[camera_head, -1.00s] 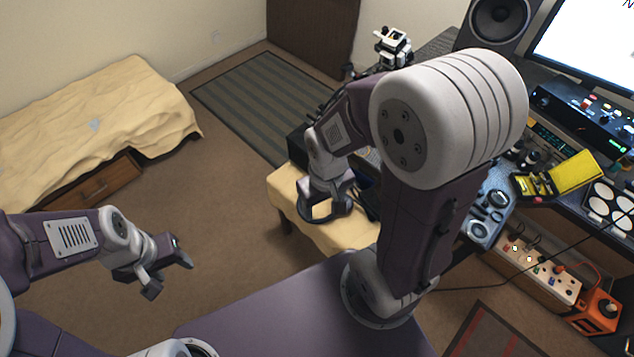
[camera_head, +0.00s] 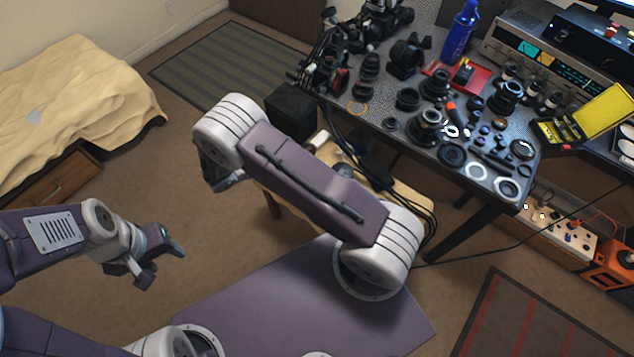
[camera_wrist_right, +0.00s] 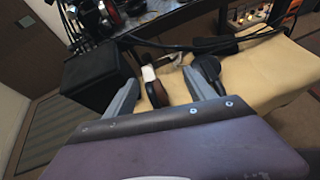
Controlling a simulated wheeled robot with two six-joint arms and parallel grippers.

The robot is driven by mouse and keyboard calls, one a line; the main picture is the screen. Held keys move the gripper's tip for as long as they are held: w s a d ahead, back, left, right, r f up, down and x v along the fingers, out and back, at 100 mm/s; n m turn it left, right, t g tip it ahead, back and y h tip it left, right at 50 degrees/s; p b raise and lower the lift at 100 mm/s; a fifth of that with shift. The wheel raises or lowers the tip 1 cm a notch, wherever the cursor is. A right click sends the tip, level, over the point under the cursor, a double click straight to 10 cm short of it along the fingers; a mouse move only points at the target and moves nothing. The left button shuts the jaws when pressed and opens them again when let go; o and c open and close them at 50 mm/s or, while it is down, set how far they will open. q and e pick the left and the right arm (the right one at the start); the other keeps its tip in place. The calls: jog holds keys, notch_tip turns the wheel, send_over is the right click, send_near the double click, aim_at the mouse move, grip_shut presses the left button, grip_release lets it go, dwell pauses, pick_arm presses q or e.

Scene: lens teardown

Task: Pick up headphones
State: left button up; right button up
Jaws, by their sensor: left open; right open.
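A dark object with a white part and a brown part (camera_wrist_right: 155,88) lies on the yellow-covered stool in the right wrist view. A dark rounded piece (camera_wrist_right: 209,69) sits to its right. These look like the headphones, but I cannot be sure; my arm hides much of that spot in the head view. My right gripper (camera_wrist_right: 160,73) is open, its fingers reaching toward these pieces with the white and brown part between them in the picture. I cannot tell whether they touch. My left gripper (camera_head: 165,267) is open and empty above the floor at the left.
The stool (camera_head: 410,200) stands beside a black box (camera_head: 290,110) and cables. The desk (camera_head: 435,45) behind is crowded with lenses, rings and tools. A cloth-covered bed (camera_head: 75,90) stands at the left. The floor between bed and stool is clear.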

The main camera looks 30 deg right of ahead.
jog(key=a+f+n, duration=0.1)
jog(key=f, duration=0.1)
jog(key=f+n+t+b, duration=0.1)
jog(key=f, duration=0.2)
jog(key=a+f+t, duration=0.1)
jog(key=f, duration=0.1)
jog(key=shift+w+a+f+n+b, duration=0.2)
jog(key=shift+w+a+n+b, duration=0.15)
jog(key=shift+n, duration=0.05)
jog(key=shift+a+f+h, duration=0.1)
jog(key=shift+h, duration=0.2)
jog(key=shift+w+d, duration=0.15)
jog(key=shift+d, duration=0.25)
jog(key=x, duration=0.2)
jog(key=shift+w+d+f, duration=0.1)
jog(key=shift+d+f, duration=0.05)
jog(key=shift+d, duration=0.15)
jog(key=x, duration=0.5)
jog(key=shift+w+d, duration=0.2)
jog(key=shift+w, duration=0.3)
pick_arm(q)
notch_tip(320, 180, down, 4)
jog(key=shift+s+f, duration=0.1)
pick_arm(e)
grip_shut()
